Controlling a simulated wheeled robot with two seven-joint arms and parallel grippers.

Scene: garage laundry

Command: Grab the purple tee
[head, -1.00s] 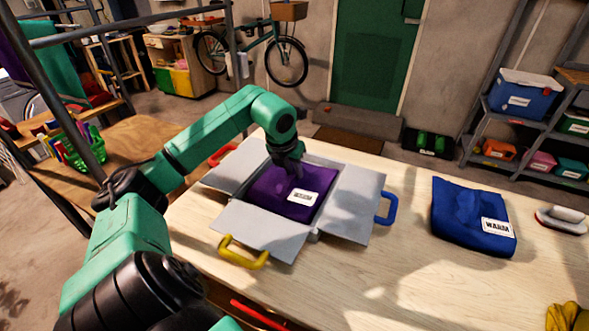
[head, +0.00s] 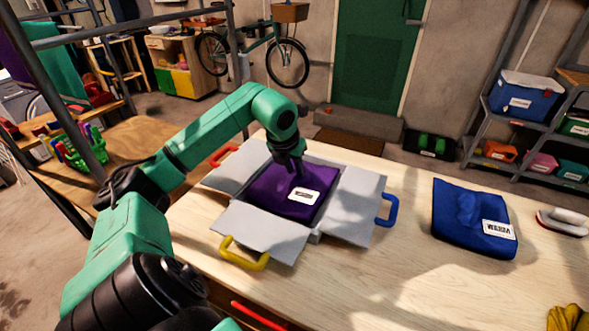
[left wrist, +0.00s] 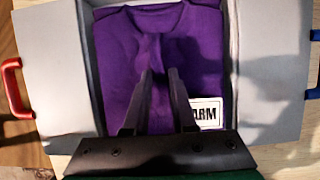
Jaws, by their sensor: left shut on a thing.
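The purple tee (head: 293,193) lies folded inside an open grey box (head: 262,233) on the table, with a white "WARM" label on it. It also shows in the left wrist view (left wrist: 122,62), filling the box. My left gripper (head: 290,172) reaches down into the box from above. Its fingers (left wrist: 158,85) are shut on the purple tee near its middle, where the cloth bunches between them. The fingertips are partly hidden in the cloth. My right gripper is not in view.
The box flaps are spread outward, with red, yellow and blue handles (head: 387,210) at the sides. A folded blue garment (head: 462,212) lies to the right, and an iron-like item (head: 562,222) stands at the far right. The table (head: 365,285) in front is clear.

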